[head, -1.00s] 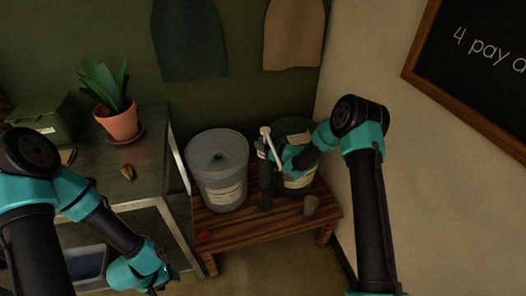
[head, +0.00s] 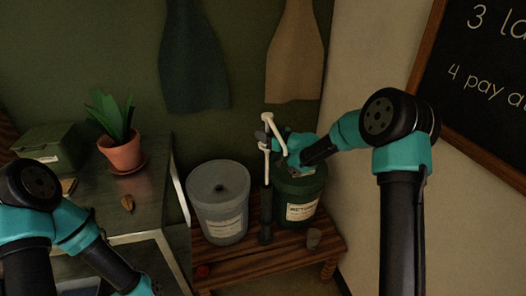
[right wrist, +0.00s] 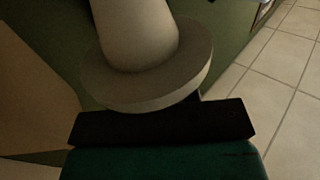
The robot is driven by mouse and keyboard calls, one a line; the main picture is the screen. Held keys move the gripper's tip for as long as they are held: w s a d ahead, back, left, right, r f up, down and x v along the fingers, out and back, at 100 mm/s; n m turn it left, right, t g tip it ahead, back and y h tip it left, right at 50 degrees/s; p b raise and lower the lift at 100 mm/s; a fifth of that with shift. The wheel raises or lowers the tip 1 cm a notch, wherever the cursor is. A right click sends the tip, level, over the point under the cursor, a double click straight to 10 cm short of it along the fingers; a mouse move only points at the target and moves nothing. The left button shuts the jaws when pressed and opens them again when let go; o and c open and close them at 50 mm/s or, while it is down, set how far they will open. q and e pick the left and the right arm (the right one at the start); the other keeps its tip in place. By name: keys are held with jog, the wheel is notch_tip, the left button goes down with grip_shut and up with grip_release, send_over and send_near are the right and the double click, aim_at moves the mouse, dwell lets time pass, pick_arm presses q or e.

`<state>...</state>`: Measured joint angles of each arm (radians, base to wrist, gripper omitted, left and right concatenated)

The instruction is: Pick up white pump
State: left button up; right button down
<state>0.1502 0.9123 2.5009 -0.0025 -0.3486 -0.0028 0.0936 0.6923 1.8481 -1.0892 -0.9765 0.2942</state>
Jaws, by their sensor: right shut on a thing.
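The white pump (head: 283,127) has a thin spout and a pale stem. My right gripper (head: 274,146) is shut on it, above the bench between the two buckets. Below the grip, the pale stem runs down to a dark upright tube (head: 266,220); whether the stem is still inside it I cannot tell. In the right wrist view the pump's pale column and round collar (right wrist: 150,78) fill the top, against the dark finger (right wrist: 160,123). My left gripper (head: 140,286) is at the bottom left edge, its fingertips cut off.
A grey lidded bucket (head: 220,212) and a green bucket (head: 302,204) stand on the wooden bench (head: 285,263). A potted plant (head: 121,153) stands on the left counter. A wall is at right.

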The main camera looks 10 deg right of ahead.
aim_at(263, 116)
notch_tip(263, 116, up, 7)
jog(key=shift+r, duration=0.1)
dwell(0.7)
